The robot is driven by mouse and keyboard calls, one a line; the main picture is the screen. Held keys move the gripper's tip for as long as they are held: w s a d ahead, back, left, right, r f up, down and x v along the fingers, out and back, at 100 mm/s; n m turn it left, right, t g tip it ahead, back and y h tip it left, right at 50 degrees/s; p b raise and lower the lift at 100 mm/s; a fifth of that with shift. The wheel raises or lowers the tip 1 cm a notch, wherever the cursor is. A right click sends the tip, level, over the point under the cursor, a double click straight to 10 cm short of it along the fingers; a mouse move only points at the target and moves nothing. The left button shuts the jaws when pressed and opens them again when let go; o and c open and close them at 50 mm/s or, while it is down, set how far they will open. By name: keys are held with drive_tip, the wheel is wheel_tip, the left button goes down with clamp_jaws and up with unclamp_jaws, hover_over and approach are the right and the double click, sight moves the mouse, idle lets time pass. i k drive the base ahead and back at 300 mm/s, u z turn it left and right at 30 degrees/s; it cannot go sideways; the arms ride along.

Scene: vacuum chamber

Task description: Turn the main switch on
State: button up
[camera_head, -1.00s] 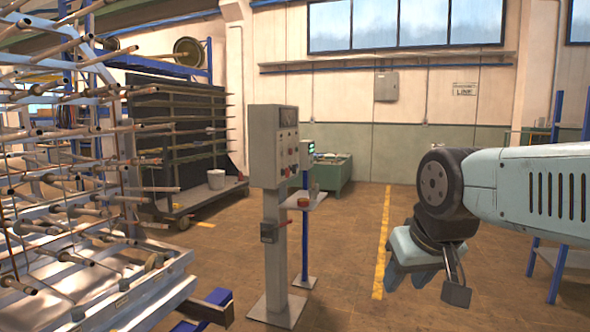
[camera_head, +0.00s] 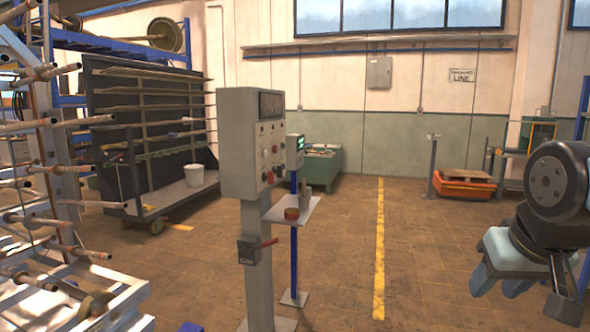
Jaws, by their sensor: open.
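A grey control box (camera_head: 254,145) with several buttons and knobs on its face stands on a grey post (camera_head: 258,288), left of the picture's middle. Lower on the post is a small dark switch box (camera_head: 248,253) with a red lever (camera_head: 267,243) pointing right. No readable label tells which of these is the main switch. My gripper (camera_head: 498,282) hangs at the right edge with its pale blue fingers pointing down. It is open, with nothing seen in it, well right of the post and apart from it.
A blue stand (camera_head: 294,255) with a small shelf (camera_head: 303,212) and a lit screen is right behind the post. Racks of rods (camera_head: 50,200) fill the left side. Brown floor (camera_head: 340,270) with a yellow line (camera_head: 379,250) lies clear between post and gripper.

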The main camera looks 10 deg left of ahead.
sight(270, 177)
drive_tip(key=u, duration=0.3)
drive_tip(key=i, duration=1.05)
drive_tip(key=u, duration=0.6)
